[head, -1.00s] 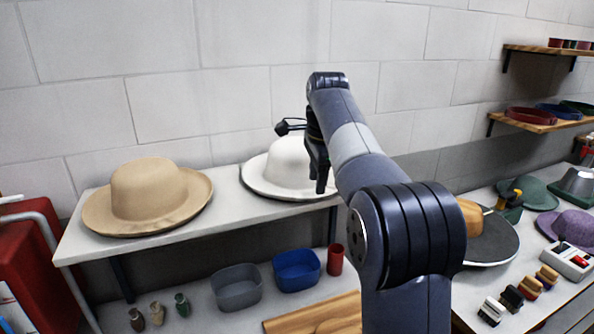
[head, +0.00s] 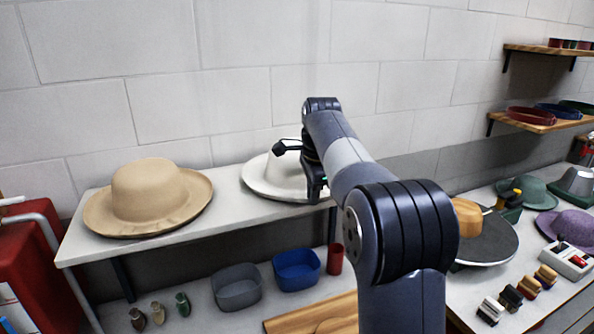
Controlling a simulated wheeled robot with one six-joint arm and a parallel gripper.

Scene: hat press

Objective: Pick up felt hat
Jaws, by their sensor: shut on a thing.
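A white felt hat (head: 271,177) sits on the grey shelf (head: 180,236), its right part hidden behind my arm. My gripper (head: 316,194) is at the right side of this hat, shut on it near the brim; the exact contact is partly hidden by the gripper. A tan felt hat (head: 148,191) with a wavy brim rests on the same shelf at the left, apart from my gripper.
Below the shelf are a grey bin (head: 238,285), a blue bin (head: 297,268) and a red cup (head: 335,258). At right, a table holds a dark round plate (head: 488,243), a green hat (head: 536,191) and a purple hat (head: 568,227). A red machine (head: 38,265) stands left.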

